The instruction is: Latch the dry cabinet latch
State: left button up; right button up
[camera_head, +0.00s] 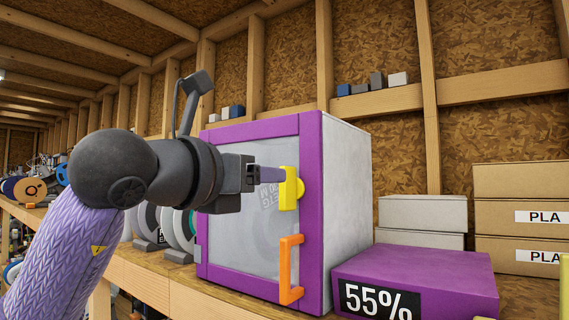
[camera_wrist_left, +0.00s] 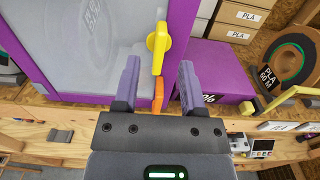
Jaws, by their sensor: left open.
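The dry cabinet (camera_head: 311,150) has a purple front frame, a clear panel and light grey sides; its door looks closed. The yellow latch (camera_head: 291,188) is on the right side of the front, above the orange handle (camera_head: 288,270). In the left wrist view the latch (camera_wrist_left: 158,42) shows as an upright yellow lever with a rounded middle. My left gripper (camera_head: 272,174) is open, its purple fingers pointing at the latch. In the wrist view the latch lies between and just beyond the fingertips (camera_wrist_left: 158,68); I cannot tell whether they touch it. The orange handle (camera_wrist_left: 158,95) shows below it.
A purple box marked 55% (camera_head: 420,275) stands right of the cabinet on the wooden bench (camera_head: 140,278). Cardboard PLA boxes (camera_head: 520,215) and pale boxes (camera_head: 422,213) are behind it. Filament spools (camera_head: 178,228) stand left of the cabinet, behind my left arm.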

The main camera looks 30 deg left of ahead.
aim_at(296, 188)
pick_arm(q)
jog(key=w, duration=0.1)
jog(key=w+p, duration=0.1)
jog(key=w, duration=0.3)
jog(key=shift+w+d, duration=0.1)
jog(key=shift+d, duration=0.15)
jog(key=shift+f, duration=0.1)
grip_shut()
